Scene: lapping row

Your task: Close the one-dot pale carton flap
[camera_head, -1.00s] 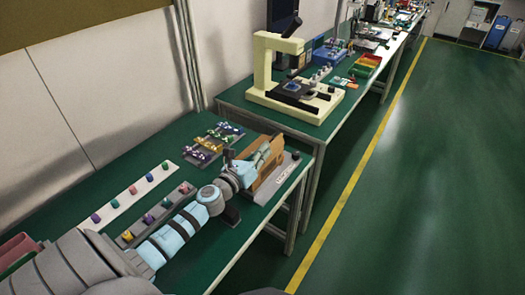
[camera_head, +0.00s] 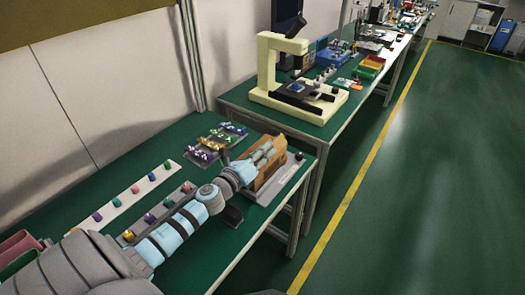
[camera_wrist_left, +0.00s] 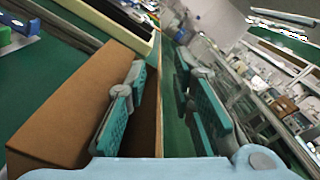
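A brown carton (camera_head: 268,178) stands on a grey base plate (camera_head: 283,186) at the front table's far right end. It also fills the left of the left wrist view (camera_wrist_left: 75,95). My left gripper (camera_head: 266,152) is at the top of the carton. My right gripper is not in view.
A dark tray with coloured parts (camera_head: 217,142) lies left of the carton. Strips of coloured knobs (camera_head: 130,195) lie beside my left arm. A cream microscope-like stand (camera_head: 275,80) is on the table behind. The green floor at right is clear.

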